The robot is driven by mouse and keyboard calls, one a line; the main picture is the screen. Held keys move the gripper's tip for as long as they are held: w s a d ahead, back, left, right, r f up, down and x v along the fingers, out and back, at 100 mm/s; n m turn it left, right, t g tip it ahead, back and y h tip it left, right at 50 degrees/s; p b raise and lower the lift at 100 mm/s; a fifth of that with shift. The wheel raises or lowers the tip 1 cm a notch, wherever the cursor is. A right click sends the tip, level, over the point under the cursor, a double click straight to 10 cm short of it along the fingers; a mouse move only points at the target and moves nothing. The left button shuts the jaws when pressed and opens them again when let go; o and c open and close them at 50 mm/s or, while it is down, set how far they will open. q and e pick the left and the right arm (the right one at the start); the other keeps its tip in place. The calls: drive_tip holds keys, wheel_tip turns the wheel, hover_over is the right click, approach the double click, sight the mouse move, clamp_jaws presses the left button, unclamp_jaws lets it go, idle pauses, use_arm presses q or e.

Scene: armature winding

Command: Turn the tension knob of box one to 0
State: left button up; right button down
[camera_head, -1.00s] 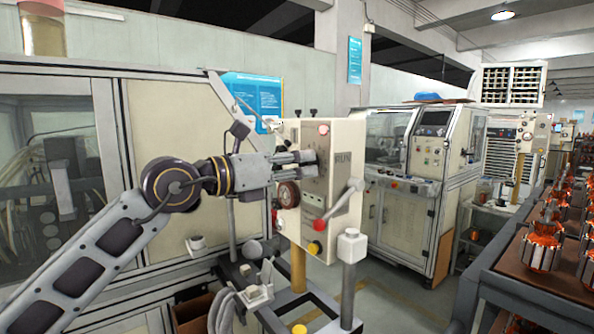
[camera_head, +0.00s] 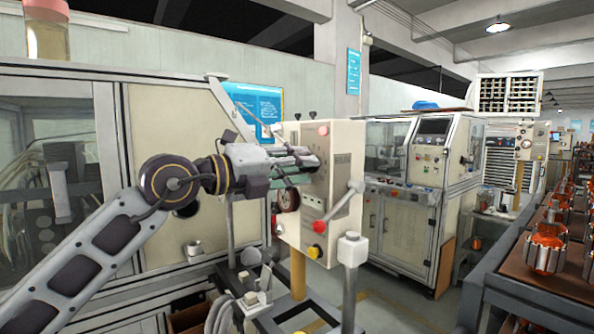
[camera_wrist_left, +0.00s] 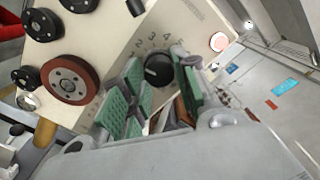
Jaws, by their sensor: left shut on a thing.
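Box one (camera_head: 345,205) is a cream control box on a post, in the middle of the head view. Its tension knob (camera_wrist_left: 158,70) is a black dial with printed numbers around it, in the wrist view; 2, 3, 4 and 5 can be made out. My left gripper (camera_head: 312,163) is at the upper face of the box. In the wrist view its green-padded fingers (camera_wrist_left: 160,95) stand on either side of the knob, shut on it. The gripper hides the knob in the head view. I cannot read the knob's setting for sure. My right gripper is not in view.
A red-rimmed wheel (camera_wrist_left: 70,80) sits beside the knob on the panel. A grey-capped post (camera_head: 351,250) stands in front. Copper armatures (camera_head: 545,250) stand on a bench at the right.

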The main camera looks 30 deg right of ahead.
use_arm(q)
drive_tip(key=shift+n+b, duration=0.6)
drive_tip(key=shift+n, duration=2.7)
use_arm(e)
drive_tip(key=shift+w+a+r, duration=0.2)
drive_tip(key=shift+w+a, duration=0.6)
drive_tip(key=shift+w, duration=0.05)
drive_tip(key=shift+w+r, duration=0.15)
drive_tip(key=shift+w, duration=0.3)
use_arm(q)
drive_tip(key=o, duration=1)
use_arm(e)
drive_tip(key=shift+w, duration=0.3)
use_arm(q)
drive_tip(key=shift+s+a, duration=0.15)
drive_tip(key=shift+a, duration=1.85)
drive_tip(key=shift+s+a, duration=0.15)
drive_tip(key=shift+a, duration=1.85)
drive_tip(key=shift+s+a, duration=0.15)
drive_tip(key=shift+a, duration=1.85)
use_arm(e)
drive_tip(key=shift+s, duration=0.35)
use_arm(q)
drive_tip(key=shift+r, duration=0.2)
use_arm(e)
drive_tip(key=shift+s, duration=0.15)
